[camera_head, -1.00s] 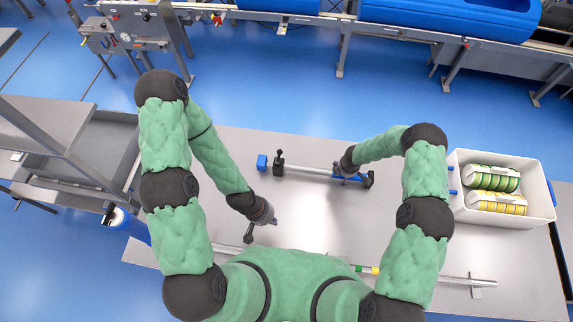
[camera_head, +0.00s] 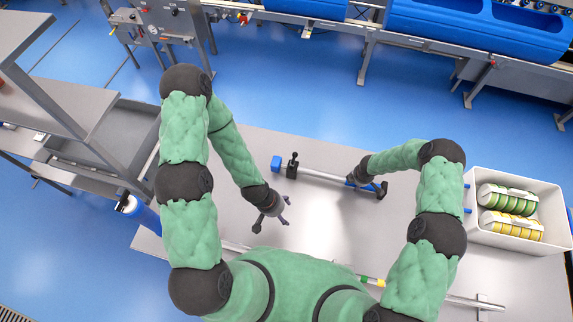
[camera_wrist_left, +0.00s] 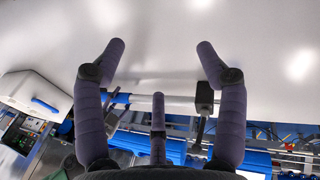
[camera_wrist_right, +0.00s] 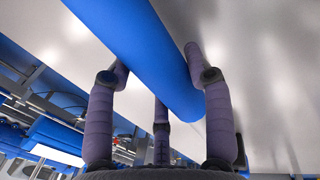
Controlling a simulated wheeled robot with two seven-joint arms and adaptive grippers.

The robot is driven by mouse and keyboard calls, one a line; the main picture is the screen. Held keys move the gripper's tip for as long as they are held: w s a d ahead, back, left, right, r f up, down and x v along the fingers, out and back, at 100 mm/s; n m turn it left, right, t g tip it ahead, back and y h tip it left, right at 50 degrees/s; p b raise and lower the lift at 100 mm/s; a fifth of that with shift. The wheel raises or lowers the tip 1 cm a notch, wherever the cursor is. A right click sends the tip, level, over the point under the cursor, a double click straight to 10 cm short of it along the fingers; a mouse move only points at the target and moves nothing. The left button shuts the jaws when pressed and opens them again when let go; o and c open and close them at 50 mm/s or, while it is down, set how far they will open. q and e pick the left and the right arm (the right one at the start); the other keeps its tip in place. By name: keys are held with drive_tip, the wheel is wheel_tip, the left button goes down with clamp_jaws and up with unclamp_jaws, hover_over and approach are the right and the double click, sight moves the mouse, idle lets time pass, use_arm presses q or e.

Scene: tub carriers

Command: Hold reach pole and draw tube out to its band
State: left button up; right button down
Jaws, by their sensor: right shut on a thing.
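The reach pole lies across the table, with a bare metal tube (camera_head: 325,175), a black clamp (camera_head: 292,166) and a blue end piece (camera_head: 276,163) at its left. My right gripper (camera_head: 354,182) is shut on the pole's blue grip (camera_wrist_right: 150,50), which runs between its fingers in the right wrist view; the grip's black end (camera_head: 382,190) shows beyond. My left gripper (camera_head: 275,212) is open and empty, on the near side of the clamp and apart from it. In the left wrist view the tube (camera_wrist_left: 178,105) and clamp (camera_wrist_left: 204,99) show beyond the spread fingers. I cannot make out a band on this tube.
A second rod with yellow and green bands (camera_head: 372,281) lies along the table's near side, partly hidden by my body. A white bin (camera_head: 485,238) with green and yellow ribbed items stands at the right. Grey shelving (camera_head: 65,90) is at the left. The middle of the table (camera_head: 340,225) is clear.

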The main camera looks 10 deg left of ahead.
sight(278, 163)
use_arm(q)
drive_tip(key=w+a+m+t+y, duration=0.15)
drive_tip(key=w+a, duration=0.25)
drive_tip(key=w, duration=0.6)
drive_tip(key=w+a+m+t+y, duration=0.15)
drive_tip(key=w+a, duration=0.25)
drive_tip(key=w, duration=0.5)
drive_tip(key=shift+n, duration=0.4)
drive_tip(key=x, duration=0.7)
drive_tip(key=w+x, duration=0.1)
drive_tip(key=x, duration=0.3)
drive_tip(key=shift+r, duration=0.1)
drive_tip(key=shift+c, duration=0.2)
clamp_jaws()
drive_tip(key=a, duration=2)
drive_tip(key=shift+w+a, duration=0.15)
drive_tip(key=shift+a, duration=0.1)
drive_tip(key=shift+o, duration=0.2)
unclamp_jaws()
